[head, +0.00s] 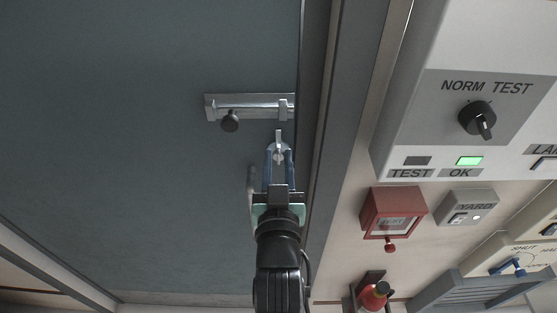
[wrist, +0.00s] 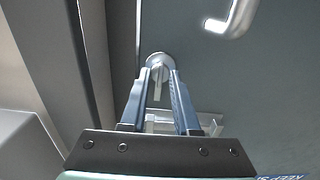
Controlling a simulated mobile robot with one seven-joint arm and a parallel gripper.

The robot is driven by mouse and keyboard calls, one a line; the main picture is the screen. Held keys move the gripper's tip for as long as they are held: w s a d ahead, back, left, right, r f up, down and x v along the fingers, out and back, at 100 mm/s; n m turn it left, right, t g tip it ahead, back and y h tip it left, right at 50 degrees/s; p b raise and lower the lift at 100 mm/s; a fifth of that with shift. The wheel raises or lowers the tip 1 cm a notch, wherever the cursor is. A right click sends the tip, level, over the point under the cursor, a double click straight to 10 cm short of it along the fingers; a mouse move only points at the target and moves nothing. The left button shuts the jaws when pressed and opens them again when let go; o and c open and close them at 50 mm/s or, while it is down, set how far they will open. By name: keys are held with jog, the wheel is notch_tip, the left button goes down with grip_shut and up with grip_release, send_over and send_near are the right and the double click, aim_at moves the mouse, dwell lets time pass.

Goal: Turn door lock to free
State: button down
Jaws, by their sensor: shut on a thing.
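The door (head: 130,120) is a flat grey-blue panel. The door lock (head: 280,141) is a small round metal fitting with a thumb turn near the door's right edge in the head view. It also shows in the wrist view as a round rose (wrist: 159,59) with a pale turn between my fingers. My gripper (head: 278,153) has its blue fingers at the lock. In the wrist view my gripper (wrist: 160,76) is shut on the turn, one finger on each side. The turn looks roughly upright in both views. Any lettering around the lock is too small or hidden to read.
A sliding bolt (head: 250,105) with a dark knob (head: 230,121) sits just above the lock. A pale pull handle (wrist: 233,18) is near the lock, partly behind my gripper in the head view. Right of the frame are a switch panel (head: 440,120) and a red box (head: 393,212).

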jog(key=c, duration=0.7)
grip_release()
jog(key=shift+o, duration=0.2)
jog(key=s+b, duration=0.4)
jog(key=s, duration=0.9)
